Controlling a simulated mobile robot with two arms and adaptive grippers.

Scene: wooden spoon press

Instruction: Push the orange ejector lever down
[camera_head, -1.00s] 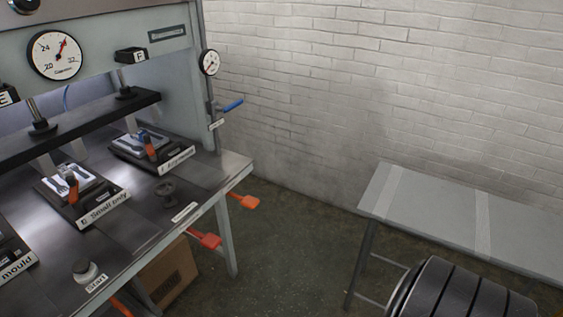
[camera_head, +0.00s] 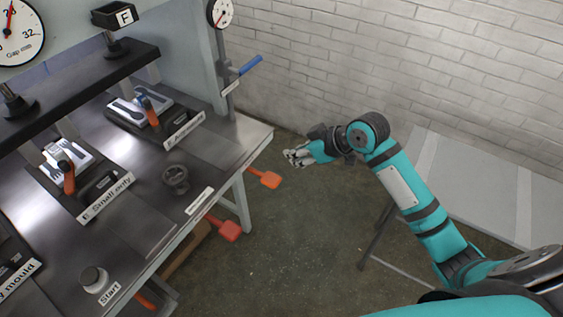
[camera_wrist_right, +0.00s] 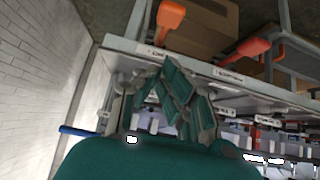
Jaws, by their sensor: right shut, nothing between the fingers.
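The orange lever (camera_head: 264,178) has a flat paddle end and sticks out from the front edge of the press table, nearest the wall. It also shows at the top of the right wrist view (camera_wrist_right: 170,14). A redder lever (camera_head: 228,230) sticks out beside it along the same edge and also shows in the wrist view (camera_wrist_right: 250,48). My right gripper (camera_head: 295,158) is shut and empty. In the head view it appears just right of and above the orange paddle, apart from it. My left gripper is not in view.
The press table (camera_head: 255,139) carries moulds, a dark knob (camera_head: 175,178) and a Start button (camera_head: 94,280). A blue-handled valve (camera_head: 250,65) stands at its far corner. A grey table (camera_head: 470,180) lies behind my right arm. Open floor separates the tables. A cardboard box (camera_wrist_right: 200,35) is under the press.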

